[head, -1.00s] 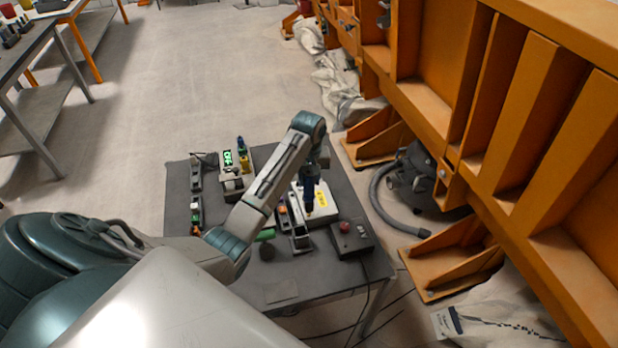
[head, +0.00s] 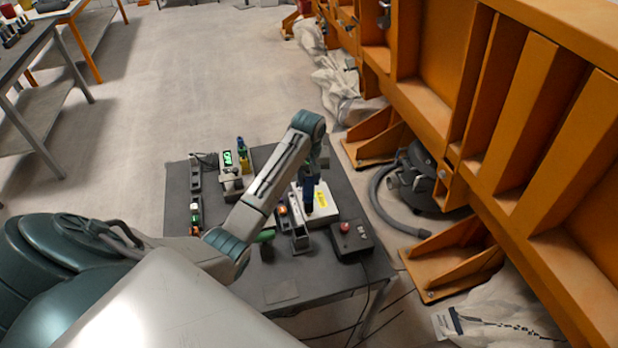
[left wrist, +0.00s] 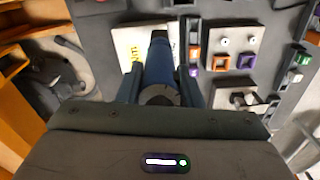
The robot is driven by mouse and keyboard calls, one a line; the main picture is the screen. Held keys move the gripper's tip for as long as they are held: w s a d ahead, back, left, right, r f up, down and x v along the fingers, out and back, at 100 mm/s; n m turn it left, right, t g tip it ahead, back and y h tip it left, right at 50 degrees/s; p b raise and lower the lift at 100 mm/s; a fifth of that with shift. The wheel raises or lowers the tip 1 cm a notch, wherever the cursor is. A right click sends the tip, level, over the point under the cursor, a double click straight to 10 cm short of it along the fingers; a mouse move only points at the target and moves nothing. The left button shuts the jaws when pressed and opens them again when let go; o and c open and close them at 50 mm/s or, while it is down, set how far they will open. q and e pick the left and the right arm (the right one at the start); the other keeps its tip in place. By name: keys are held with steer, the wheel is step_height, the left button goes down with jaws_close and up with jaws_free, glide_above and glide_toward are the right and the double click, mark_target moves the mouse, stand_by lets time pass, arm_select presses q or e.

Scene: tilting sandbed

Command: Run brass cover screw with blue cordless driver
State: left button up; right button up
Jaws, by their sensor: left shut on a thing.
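The blue cordless driver (head: 309,192) is held upright over a white box with a yellow label (head: 325,198) on the dark table. My left gripper (left wrist: 160,88) is shut on the driver, which also shows between its fingers in the left wrist view (left wrist: 160,62). The driver's lower end is at the top of the white box (left wrist: 133,38); I cannot tell whether it touches. The brass screw is not discernible; the driver hides that spot. My right gripper is in neither view.
A device with a green display (head: 228,158) and small coloured parts are at the table's left. Orange steel framework (head: 480,110) rises on the right. The table's front is mostly clear.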

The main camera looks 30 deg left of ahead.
arm_select(q)
steer(key=shift+w+a+r, duration=0.15)
steer(key=shift+r, duration=2.8)
